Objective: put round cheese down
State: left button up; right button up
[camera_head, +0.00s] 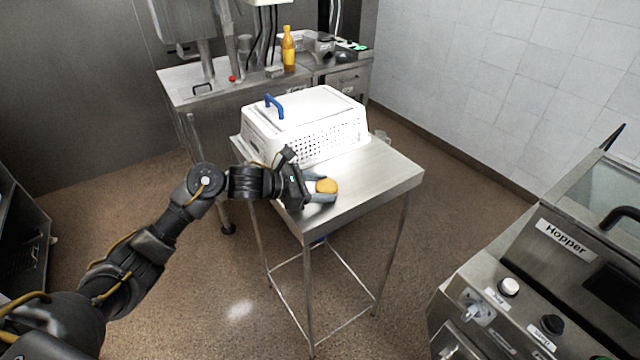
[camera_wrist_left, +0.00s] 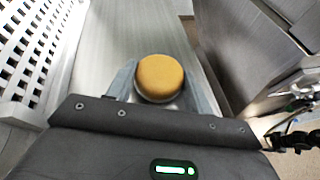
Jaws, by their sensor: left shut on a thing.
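The round cheese (camera_head: 327,186) is a small orange-yellow disc over the near part of the steel table (camera_head: 386,185). It also shows in the left wrist view (camera_wrist_left: 160,77), between the two grey fingers. My left gripper (camera_head: 321,188) is shut on the cheese, with one finger on each side of it. I cannot tell whether the cheese touches the table top. My right gripper is in neither view.
A white perforated basket (camera_head: 318,120) with a blue handle stands on the table behind the gripper. Bare table top lies to the right of the cheese. A back counter holds an orange bottle (camera_head: 288,50). A hopper machine (camera_head: 560,250) stands at the right.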

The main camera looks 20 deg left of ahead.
pick_arm(q)
jog(key=shift+f+b, duration=0.25)
jog(key=shift+b, duration=0.15)
jog(key=o, duration=1)
jog(key=shift+r, duration=0.1)
jog(key=shift+r+p, duration=0.3)
jog(key=shift+p, duration=0.25)
jog(key=shift+b+v, duration=1.95)
jog(key=shift+v, duration=4)
